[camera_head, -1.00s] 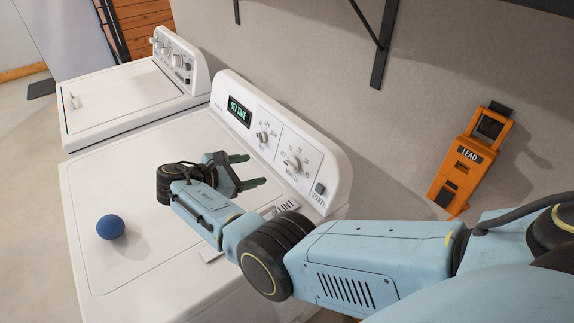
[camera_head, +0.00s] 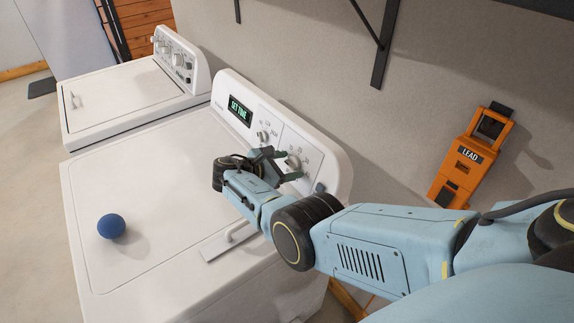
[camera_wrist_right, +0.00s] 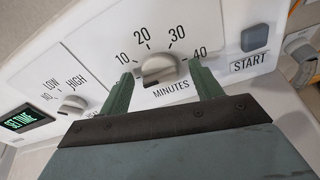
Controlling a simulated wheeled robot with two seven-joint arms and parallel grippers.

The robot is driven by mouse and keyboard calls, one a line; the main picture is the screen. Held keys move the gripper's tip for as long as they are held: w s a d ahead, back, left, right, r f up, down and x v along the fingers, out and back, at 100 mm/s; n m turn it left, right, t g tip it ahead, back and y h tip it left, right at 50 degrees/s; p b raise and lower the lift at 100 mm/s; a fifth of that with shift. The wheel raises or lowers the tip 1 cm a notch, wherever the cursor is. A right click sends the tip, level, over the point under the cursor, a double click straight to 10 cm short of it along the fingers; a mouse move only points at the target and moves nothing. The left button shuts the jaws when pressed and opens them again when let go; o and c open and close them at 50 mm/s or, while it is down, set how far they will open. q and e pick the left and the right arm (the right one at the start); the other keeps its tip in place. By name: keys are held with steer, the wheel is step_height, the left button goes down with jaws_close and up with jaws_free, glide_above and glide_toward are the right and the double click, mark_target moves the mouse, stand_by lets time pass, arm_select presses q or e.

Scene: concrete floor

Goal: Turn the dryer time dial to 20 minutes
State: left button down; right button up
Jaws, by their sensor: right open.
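The dryer time dial (camera_wrist_right: 159,70) is a pale knob on the panel, with 10, 20, 30 and 40 around it and MINUTES below in the right wrist view. It also shows in the head view (camera_head: 293,162), partly behind my gripper. My right gripper (camera_wrist_right: 163,82) is open, with one green finger on each side of the dial; contact cannot be told. It also shows in the head view (camera_head: 288,167). The dryer (camera_head: 140,200) has a lit display (camera_head: 240,110) reading SET TIME. My left gripper is not in view.
A heat knob (camera_wrist_right: 73,105) sits left of the time dial, and a START button (camera_wrist_right: 255,38) sits to its right. A blue ball (camera_head: 111,226) lies on the dryer top. An orange LEAD holder (camera_head: 463,160) hangs on the wall, below a shelf bracket (camera_head: 381,45).

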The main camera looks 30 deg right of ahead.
steer(key=c, duration=1)
